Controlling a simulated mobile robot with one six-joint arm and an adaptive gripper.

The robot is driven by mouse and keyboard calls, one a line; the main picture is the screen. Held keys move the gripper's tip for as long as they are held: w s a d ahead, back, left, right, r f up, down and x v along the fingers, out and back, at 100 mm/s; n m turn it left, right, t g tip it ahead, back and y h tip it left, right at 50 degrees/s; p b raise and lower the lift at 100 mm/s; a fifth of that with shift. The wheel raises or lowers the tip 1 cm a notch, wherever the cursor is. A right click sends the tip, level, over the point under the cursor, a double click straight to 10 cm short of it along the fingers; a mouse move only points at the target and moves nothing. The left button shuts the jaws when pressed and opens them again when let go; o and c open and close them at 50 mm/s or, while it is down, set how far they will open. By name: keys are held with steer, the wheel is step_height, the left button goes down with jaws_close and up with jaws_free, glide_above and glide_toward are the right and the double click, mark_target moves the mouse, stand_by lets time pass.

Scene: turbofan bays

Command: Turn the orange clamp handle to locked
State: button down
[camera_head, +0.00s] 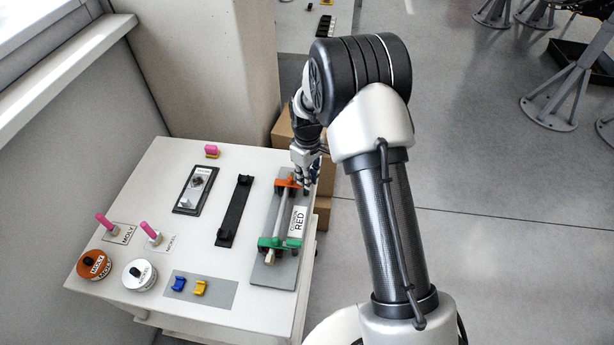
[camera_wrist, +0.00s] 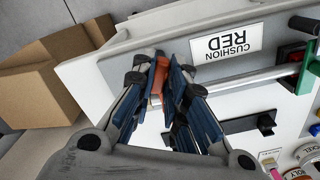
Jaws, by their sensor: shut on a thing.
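The orange clamp handle (camera_wrist: 156,84) shows between my fingers in the wrist view. In the head view the orange clamp (camera_head: 287,183) sits at the far end of a grey plate (camera_head: 262,272) on the white table. My gripper (camera_head: 309,180) is at the right side of this clamp, and in the wrist view my gripper (camera_wrist: 158,76) is shut on the handle. The fingers hide part of the handle and the clamp body. A light rod (camera_head: 279,222) runs along the plate from the orange clamp to a green clamp (camera_head: 278,243).
A "CUSHION RED" label (camera_head: 298,222) lies beside the rod. The white table (camera_head: 152,192) also holds a black bar (camera_head: 235,210), a panel with a knob (camera_head: 194,190), pink-handled tools, two round jars and small blue and yellow clips. Cardboard boxes (camera_wrist: 42,105) stand beyond the table edge.

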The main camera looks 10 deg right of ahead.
steer(key=n, duration=0.5)
steer(key=shift+w+n, duration=0.1)
steer(key=shift+n, duration=0.3)
stand_by(0.4)
steer(key=c, duration=1.6)
jaws_free()
step_height(320, 180, up, 12)
